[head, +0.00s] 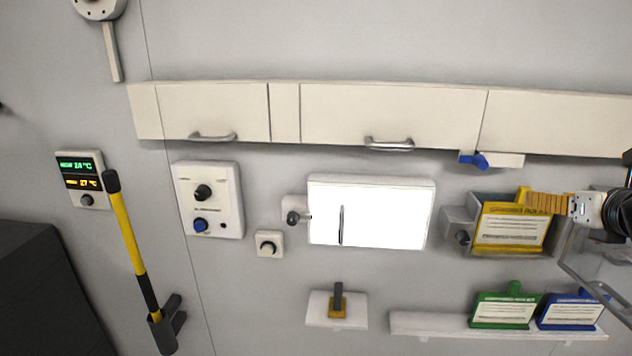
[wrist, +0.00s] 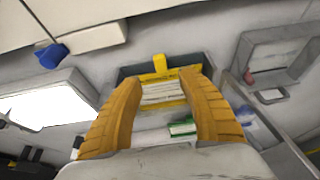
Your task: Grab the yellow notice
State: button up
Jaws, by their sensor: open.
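The yellow notice (head: 512,228) is a yellow-framed card with printed white paper and a yellow tab on top. It stands in a grey wall holder (head: 459,222) at the right of the head view. In the wrist view the notice (wrist: 163,92) shows ahead, between the fingers. My gripper (head: 533,203) is beside the notice's upper right part in the head view. In the wrist view its two orange fingers (wrist: 162,80) are spread apart with nothing held. I cannot tell whether a finger touches the notice.
A green notice (head: 506,310) and a blue notice (head: 570,311) stand on a shelf (head: 430,323) below. A bright white panel (head: 370,214) is to the left. Cabinets (head: 392,115) with a blue knob (head: 480,161) beneath run above. A clear guard (wrist: 270,135) is close on the right.

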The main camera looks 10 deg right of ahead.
aim_at(525, 195)
jog(key=p+x, duration=0.1)
jog(key=x, duration=0.9)
jog(key=shift+w+d+f+p, duration=0.1)
jog(key=shift+w+d+p, duration=0.1)
jog(key=shift+p, duration=0.15)
jog(key=shift+s+a, duration=0.2)
grip_shut()
